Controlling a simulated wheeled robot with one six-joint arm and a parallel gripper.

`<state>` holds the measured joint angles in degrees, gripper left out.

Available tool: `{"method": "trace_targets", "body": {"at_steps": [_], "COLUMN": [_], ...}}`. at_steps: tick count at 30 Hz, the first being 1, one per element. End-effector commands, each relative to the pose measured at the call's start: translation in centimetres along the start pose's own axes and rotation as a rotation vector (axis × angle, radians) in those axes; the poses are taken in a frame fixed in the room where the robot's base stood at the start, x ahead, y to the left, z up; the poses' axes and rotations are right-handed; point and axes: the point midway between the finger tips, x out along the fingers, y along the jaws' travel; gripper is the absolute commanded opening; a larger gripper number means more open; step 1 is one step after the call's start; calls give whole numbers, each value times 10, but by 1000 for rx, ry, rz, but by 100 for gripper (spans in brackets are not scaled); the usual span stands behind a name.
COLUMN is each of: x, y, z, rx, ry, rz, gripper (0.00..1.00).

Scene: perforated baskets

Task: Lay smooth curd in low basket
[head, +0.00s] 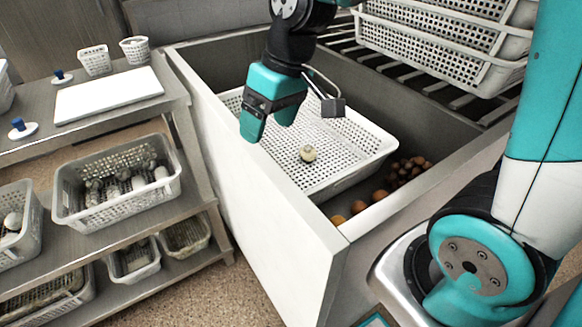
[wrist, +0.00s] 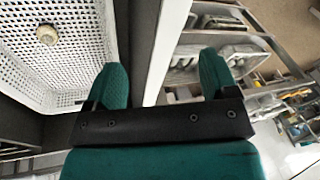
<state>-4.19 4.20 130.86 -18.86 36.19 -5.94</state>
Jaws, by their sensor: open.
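A small pale round piece (head: 308,153), possibly the smooth curd, lies alone on the floor of a wide, shallow white perforated basket (head: 345,172) inside a deep open drawer. The piece also shows at the upper left of the wrist view (wrist: 47,34), in the basket (wrist: 78,58). My gripper (head: 268,124) is open with nothing between its teal fingers. It hangs over the drawer's white front wall, left of the piece and apart from it. In the wrist view, the wall's edge shows between the fingers (wrist: 163,82). I cannot tell which basket the task calls low.
The drawer's white wall (head: 250,180) stands between the basket and the shelves. Brown round items (head: 408,168) lie beside the basket. Left, a shelf basket (head: 118,185) holds pale and grey pieces. A white board (head: 108,94) lies on top. Stacked baskets (head: 440,45) stand at upper right.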

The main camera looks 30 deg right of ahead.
Motion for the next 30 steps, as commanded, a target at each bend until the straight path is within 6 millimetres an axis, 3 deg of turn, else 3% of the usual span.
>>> {"method": "trace_targets", "body": {"at_steps": [1,4,7,11,23,26,30], "x": [-10,-21,-28,-31,-34,-42,-67], "y": [-27,-67,-92,-108,-112,-114,-119], "z": [18,54,84,107,112,110,105], "rx": [-43,-110,-161,-199,-206,-206,-206], "ry": [-2,-16,-29,-42,-46,-45,-45], "rz": [-24,-68,-101,-124,-130,-130,-129], "gripper": [79,79,79,79,79,79,79]}}
